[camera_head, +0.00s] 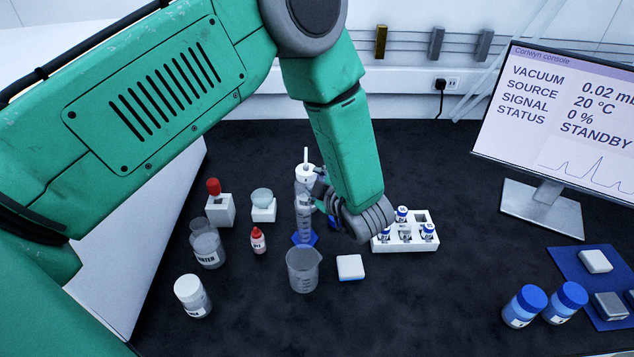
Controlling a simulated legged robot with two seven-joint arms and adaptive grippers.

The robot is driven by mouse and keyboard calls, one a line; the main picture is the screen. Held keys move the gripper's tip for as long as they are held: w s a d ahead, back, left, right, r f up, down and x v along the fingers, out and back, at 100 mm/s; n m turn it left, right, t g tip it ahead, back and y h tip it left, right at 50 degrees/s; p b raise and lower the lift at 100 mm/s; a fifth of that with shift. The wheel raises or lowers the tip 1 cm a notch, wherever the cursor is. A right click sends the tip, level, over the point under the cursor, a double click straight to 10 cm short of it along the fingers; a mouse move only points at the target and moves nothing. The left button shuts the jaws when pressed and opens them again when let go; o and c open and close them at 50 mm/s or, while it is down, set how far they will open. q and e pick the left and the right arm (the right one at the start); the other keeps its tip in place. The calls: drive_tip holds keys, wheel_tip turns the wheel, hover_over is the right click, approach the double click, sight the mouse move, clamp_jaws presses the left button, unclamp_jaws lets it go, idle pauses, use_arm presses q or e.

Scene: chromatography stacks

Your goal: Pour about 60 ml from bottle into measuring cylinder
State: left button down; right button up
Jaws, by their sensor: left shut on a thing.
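The clear measuring cylinder (304,224) stands upright on its blue base, left of centre on the dark bench. My left gripper (319,194) reaches down beside its upper part and is shut, apparently on the cylinder; the wrist and fingers hide much of the contact. A white-topped item with a thin upright stem (306,172) shows directly behind or above the cylinder, and I cannot tell which. The clear bottle labelled WATER (207,248) stands upright on the bench to the left. Its liquid level is hard to read. My right gripper is not in view.
A beaker (303,270) stands in front of the cylinder. A red dropper bottle (258,241), white-capped jar (192,297) and white block (350,267) are nearby. A vial rack (412,246) sits right of my wrist. Blue-capped bottles (524,306) stand front right. The centre-right bench is clear.

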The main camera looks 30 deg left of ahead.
use_arm(q)
drive_tip(key=shift+s+a+f+n+t+b, duration=0.1)
drive_tip(key=shift+f+n+t+b, duration=0.05)
drive_tip(key=shift+n+t+b, duration=0.2)
idle(0.3)
drive_tip(key=shift+f+n+t+b, duration=0.1)
drive_tip(key=shift+n+t+b, duration=0.15)
drive_tip(key=shift+n+b, duration=0.1)
drive_tip(key=shift+s+n+t+h+b, duration=0.1)
drive_tip(key=shift+n+t+h+b, duration=0.2)
drive_tip(key=shift+n+h+b, duration=0.15)
drive_tip(key=shift+a, duration=0.1)
idle(0.4)
drive_tip(key=shift+s+n+b, duration=0.1)
drive_tip(key=shift+n+b, duration=0.25)
